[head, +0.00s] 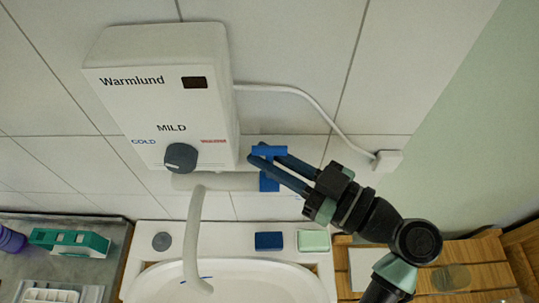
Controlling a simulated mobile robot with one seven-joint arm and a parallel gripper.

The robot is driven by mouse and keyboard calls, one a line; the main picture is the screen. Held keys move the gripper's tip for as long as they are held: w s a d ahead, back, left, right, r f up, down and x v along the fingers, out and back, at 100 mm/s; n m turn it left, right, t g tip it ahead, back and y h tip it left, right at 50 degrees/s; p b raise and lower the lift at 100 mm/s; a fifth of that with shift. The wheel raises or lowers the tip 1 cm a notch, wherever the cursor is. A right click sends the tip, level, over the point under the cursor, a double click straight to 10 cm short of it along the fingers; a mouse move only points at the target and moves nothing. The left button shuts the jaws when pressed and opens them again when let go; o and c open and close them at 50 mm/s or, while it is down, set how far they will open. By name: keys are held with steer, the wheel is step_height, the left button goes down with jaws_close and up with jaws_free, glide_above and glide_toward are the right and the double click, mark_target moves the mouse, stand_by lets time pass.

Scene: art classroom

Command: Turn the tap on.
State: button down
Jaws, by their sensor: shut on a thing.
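The tap is a white pipe under the heater box, with a curved white spout (193,235) hanging over the sink (325,285). Its blue T-shaped handle (269,183) is at the right end of the pipe. My gripper (262,157) reaches in from the right, with its two dark fingers at the upper part of the handle, shut on it. The fingers partly cover the handle. I cannot make out any water stream from the spout.
A white heater box (160,90) with a dark knob (181,157) is on the tiled wall above. A cable runs to a wall outlet (387,160). A blue block (269,241) and a pale green block (313,241) lie on the sink's back ledge. A wooden surface (475,260) is at right.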

steer(key=shift+s+f+n+b, duration=0.15)
steer(key=shift+f+n+b, duration=0.2)
steer(key=shift+b, duration=0.9)
steer(key=s+n+y+b, duration=0.1)
steer(key=b, duration=0.6)
steer(key=shift+s+f+n+t+b, duration=0.1)
steer(key=shift+s+n+t+b, duration=0.05)
steer(key=shift+n+t+b, duration=0.2)
steer(key=b, duration=0.1)
steer(key=n+y+b, duration=0.1)
steer(key=shift+s+r+b, duration=0.2)
steer(key=shift+s+b, duration=0.1)
steer(key=shift+r, duration=0.1)
steer(key=c, duration=0.9)
jaws_free()
steer(key=shift+o, duration=0.2)
steer(key=shift+d, duration=0.1)
